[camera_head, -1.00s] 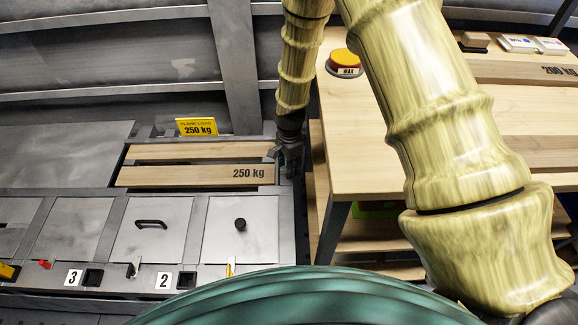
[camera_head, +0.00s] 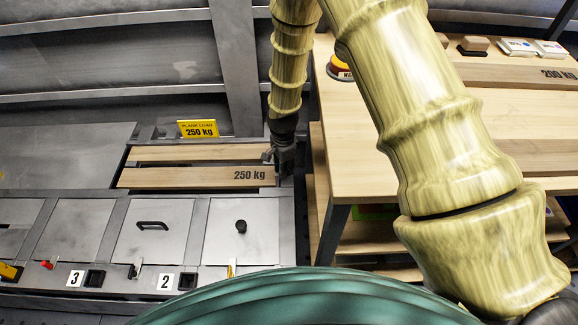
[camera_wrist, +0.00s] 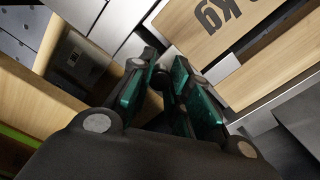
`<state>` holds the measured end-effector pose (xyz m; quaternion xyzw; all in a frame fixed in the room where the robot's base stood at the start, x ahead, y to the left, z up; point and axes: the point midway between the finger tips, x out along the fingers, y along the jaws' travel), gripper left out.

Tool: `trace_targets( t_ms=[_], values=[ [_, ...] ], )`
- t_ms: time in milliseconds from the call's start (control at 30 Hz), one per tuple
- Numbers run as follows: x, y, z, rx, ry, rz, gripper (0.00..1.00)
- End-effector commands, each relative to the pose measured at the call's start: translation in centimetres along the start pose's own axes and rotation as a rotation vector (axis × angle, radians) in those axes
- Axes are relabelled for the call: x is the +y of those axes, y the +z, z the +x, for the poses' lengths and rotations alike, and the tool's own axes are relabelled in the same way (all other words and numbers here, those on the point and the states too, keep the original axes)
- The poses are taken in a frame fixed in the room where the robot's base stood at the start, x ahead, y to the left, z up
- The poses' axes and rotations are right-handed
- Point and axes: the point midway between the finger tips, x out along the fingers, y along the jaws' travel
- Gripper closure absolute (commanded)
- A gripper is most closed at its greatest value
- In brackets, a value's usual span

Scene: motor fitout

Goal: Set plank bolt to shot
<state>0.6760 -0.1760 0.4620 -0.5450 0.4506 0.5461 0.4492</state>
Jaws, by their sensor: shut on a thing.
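The plank marked 250 kg (camera_head: 195,177) lies in a slot of the grey metal deck, and part of it shows in the wrist view (camera_wrist: 225,45). My gripper (camera_head: 279,157) is at the plank's right end, by the deck's edge. In the wrist view my gripper (camera_wrist: 162,84) has its green-padded fingers closed around a small part beside the plank's end, most likely the plank bolt's handle. The fingers hide most of it, so I cannot tell the bolt's position.
A yellow plank load sign (camera_head: 197,129) stands behind the plank. Several hatches lie in front, one with a black handle (camera_head: 152,225), one with a round knob (camera_head: 241,226). A wooden workbench (camera_head: 370,130) with an orange-topped button (camera_head: 345,67) stands close on the right.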

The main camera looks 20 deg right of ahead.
Motion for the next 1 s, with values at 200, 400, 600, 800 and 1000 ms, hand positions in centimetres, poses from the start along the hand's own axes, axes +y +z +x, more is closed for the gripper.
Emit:
trace_targets(
  t_ms=[200, 400, 600, 800, 1000],
  values=[
    [-0.67, 1.06, -0.09, 0.000, -0.003, -0.001, 1.00],
    [-0.80, 1.30, -0.08, -0.002, -0.005, -0.004, 1.00],
    [-0.78, 1.30, -0.08, -0.002, -0.005, -0.004, 0.58],
    [-0.58, 0.95, -0.04, -0.001, -0.003, 0.001, 0.58],
    [-0.59, 0.91, -0.55, 0.000, -0.003, 0.002, 0.58]
  ],
)
